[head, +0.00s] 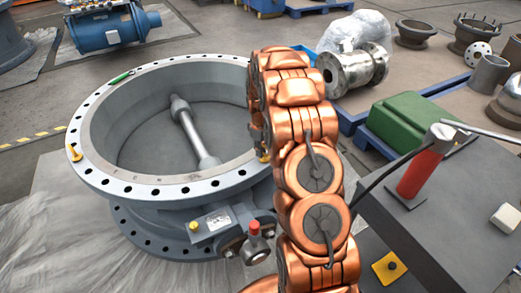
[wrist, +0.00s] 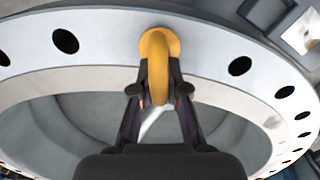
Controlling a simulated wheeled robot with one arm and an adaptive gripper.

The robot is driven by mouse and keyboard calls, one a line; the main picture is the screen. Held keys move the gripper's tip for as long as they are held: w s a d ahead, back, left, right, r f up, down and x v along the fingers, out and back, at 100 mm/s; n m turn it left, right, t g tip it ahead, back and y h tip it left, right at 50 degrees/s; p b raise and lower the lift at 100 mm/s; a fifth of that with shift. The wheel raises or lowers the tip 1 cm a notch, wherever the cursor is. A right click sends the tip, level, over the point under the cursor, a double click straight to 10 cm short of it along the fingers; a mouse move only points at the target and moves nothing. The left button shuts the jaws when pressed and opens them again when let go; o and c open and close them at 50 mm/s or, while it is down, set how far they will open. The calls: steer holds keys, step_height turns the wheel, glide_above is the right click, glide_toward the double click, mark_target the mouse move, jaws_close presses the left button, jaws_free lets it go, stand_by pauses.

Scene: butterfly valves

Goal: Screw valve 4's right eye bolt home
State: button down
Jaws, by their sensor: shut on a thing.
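The valve is a large grey ring-shaped body with a drilled flange (head: 100,180), lying flat, with a shaft (head: 190,130) across its bore. The right eye bolt, yellow, stands on the flange in the wrist view (wrist: 157,45); in the head view only a bit of it (head: 264,157) shows beside my arm. My gripper (wrist: 161,92) is shut on its ring, one finger on each side. I cannot tell whether its collar is flush with the flange. A second yellow eye bolt (head: 75,153) stands on the flange's left side.
A green-handled tool (head: 121,77) lies on the far rim. A red cylinder (head: 420,165) stands on a dark box (head: 440,225) at right. A green case (head: 408,122) and a steel pipe fitting (head: 355,70) are behind. Plastic sheeting (head: 45,235) covers the front-left floor.

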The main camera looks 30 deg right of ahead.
steer(key=m, duration=0.5)
steer(key=shift+d+m, duration=0.3)
steer(key=shift+d, duration=0.1)
steer(key=m, duration=0.4)
steer(key=shift+d+p, duration=0.35)
steer(key=m, duration=0.5)
steer(key=shift+s+d, duration=0.25)
steer(key=m, duration=0.5)
steer(key=shift+s+d, duration=0.15)
steer(key=shift+s, duration=0.15)
steer(key=c, duration=1.2)
jaws_free()
